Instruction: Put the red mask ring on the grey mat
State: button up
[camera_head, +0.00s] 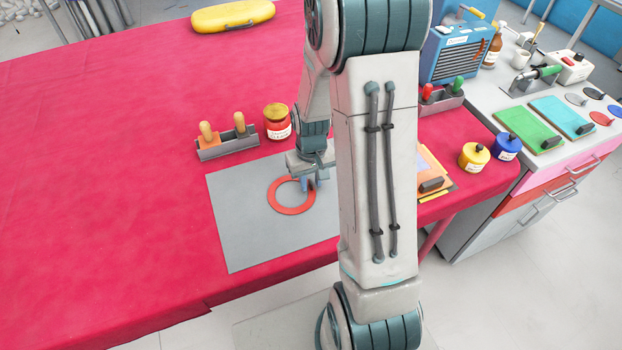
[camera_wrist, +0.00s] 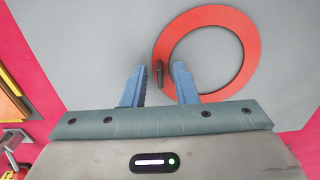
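The red mask ring (camera_head: 291,211) lies flat on the grey mat (camera_head: 238,235), right of the mat's middle. In the wrist view the ring (camera_wrist: 248,50) shows almost whole, with a small dark tab on its left side. My gripper (camera_head: 309,184) is at the ring's right edge in the head view. In the wrist view its blue fingers (camera_wrist: 159,80) are spread apart on either side of the dark tab, with gaps between them and it. The right finger covers a bit of the ring. My arm hides the mat's right part in the head view.
Behind the mat stand a grey holder (camera_head: 228,148) with wooden-handled tools and a red jar (camera_head: 277,123). Yellow (camera_head: 473,158) and blue (camera_head: 506,148) jars stand at the table's right. The red table is clear on the left.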

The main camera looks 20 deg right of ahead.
notch_tip(320, 180, up, 11)
jog(key=s+a+r+t, duration=0.1)
jog(key=s+a+r, duration=0.1)
jog(key=s+r, duration=0.2)
jog(key=s+a+r+t, duration=0.2)
jog(key=s+r, duration=0.3)
jog(key=s, duration=0.5)
jog(key=shift+a+r, duration=0.25)
jog(key=shift+a, duration=0.45)
jog(key=shift+s, duration=0.1)
dwell(0.6)
